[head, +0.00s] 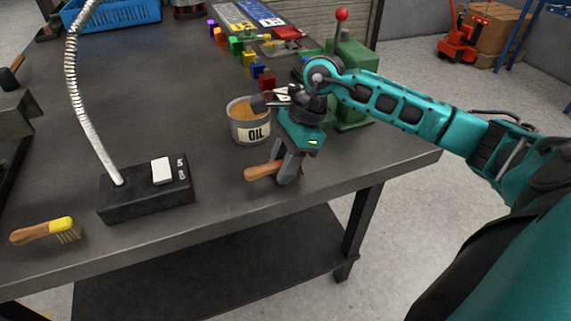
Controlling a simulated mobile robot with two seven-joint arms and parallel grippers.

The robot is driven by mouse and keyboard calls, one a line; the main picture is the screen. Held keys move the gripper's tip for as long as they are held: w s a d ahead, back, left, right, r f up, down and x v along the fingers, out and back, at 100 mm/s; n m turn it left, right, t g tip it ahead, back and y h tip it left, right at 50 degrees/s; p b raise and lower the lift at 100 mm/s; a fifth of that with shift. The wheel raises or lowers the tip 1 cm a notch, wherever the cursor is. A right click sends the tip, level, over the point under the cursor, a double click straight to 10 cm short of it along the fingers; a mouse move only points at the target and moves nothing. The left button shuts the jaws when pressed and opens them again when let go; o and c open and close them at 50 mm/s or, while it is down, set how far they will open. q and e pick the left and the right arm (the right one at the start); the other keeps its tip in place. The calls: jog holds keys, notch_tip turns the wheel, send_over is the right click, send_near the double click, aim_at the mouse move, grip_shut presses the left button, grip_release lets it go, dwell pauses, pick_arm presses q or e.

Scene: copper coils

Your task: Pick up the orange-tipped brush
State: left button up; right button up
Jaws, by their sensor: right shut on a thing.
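My right gripper (286,172) points down near the table's right front edge. Its jaws are shut on a tool with a wooden handle (262,171), which sticks out to the left at about table height. The tool's head is hidden behind the gripper, so I cannot see an orange tip or bristles. Another brush, with a wooden handle, a yellow tip and tan bristles, the yellow-tipped brush (47,230), lies at the table's left front. My left gripper is not in view.
An oil tin (249,128) stands just behind and left of the right gripper. A green press (351,80) with a red knob stands behind it. A black lamp base (145,199) is on the left. Several small coloured blocks and a blue crate (112,14) are farther back.

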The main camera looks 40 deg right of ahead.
notch_tip(320, 180, up, 20)
jog(key=p, duration=0.3)
dwell(0.4)
